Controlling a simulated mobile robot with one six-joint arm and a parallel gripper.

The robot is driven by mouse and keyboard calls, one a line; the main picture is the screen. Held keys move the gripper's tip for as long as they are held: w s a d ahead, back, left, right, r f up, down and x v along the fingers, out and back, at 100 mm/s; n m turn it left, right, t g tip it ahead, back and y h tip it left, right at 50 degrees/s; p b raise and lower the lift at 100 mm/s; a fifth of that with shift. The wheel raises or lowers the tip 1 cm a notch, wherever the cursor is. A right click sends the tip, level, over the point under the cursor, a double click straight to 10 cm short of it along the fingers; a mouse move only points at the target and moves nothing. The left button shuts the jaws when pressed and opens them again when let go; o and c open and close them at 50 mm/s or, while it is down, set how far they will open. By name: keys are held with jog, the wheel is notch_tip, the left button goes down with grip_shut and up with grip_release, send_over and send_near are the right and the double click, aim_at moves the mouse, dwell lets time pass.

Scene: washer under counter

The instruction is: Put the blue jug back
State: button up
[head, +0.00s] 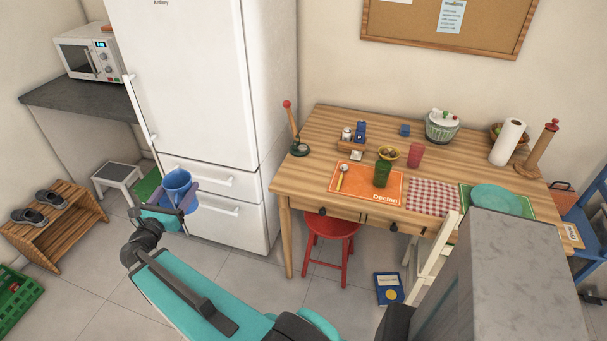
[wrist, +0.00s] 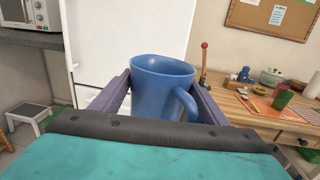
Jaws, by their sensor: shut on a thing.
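The blue jug (head: 177,187) is held upright in the air in front of the white fridge's lower drawers. My gripper (head: 180,199) is shut on it, with one purple finger on each side. In the wrist view the jug (wrist: 161,88) fills the space between the fingers of my gripper (wrist: 160,100). Its handle points to the lower right and its open rim faces up. The lower part of the jug is hidden behind the gripper body.
A wooden table (head: 313,179) stands right of the fridge (head: 195,80), with an orange placemat (head: 366,195), green cup (head: 381,174) and paper towel roll (head: 507,142). A red stool (head: 331,226) is beneath. At left are a grey step stool (head: 118,173) and shoe rack (head: 62,225). Floor ahead is clear.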

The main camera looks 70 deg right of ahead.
jog(key=s+d+f+m+g, duration=0.1)
jog(key=s+d+m+g, duration=0.1)
jog(key=s+d, duration=0.6)
jog(key=s+d+f+m+g+p, duration=0.1)
jog(key=s+d+g, duration=0.3)
jog(key=s+d, duration=0.5)
jog(key=s+d+f+m+g+y, duration=0.1)
jog(key=s+d+f+m+g, duration=0.1)
jog(key=s+d, duration=0.7)
jog(key=s+g, duration=0.1)
jog(key=s, duration=0.7)
jog(key=shift+f+m+p, duration=0.2)
jog(key=shift+m+p, duration=0.2)
jog(key=shift+d+f+b, duration=0.2)
jog(key=shift+d+b, duration=0.1)
jog(key=shift+b, duration=0.8)
jog(key=b, duration=0.3)
jog(key=d+b, duration=0.1)
jog(key=b, duration=0.2)
jog(key=shift+w+d, duration=0.1)
jog(key=shift+w, duration=0.15)
jog(key=b, duration=0.9)
jog(key=shift+w+d+f+b, duration=0.1)
jog(key=shift+w+d+b, duration=0.2)
jog(key=shift+d+b, duration=0.1)
jog(key=w+d, duration=0.6)
jog(key=d, duration=0.5)
jog(key=shift+d+f+b, duration=0.35)
jog(key=shift+d+f, duration=0.05)
jog(key=shift+f, duration=0.05)
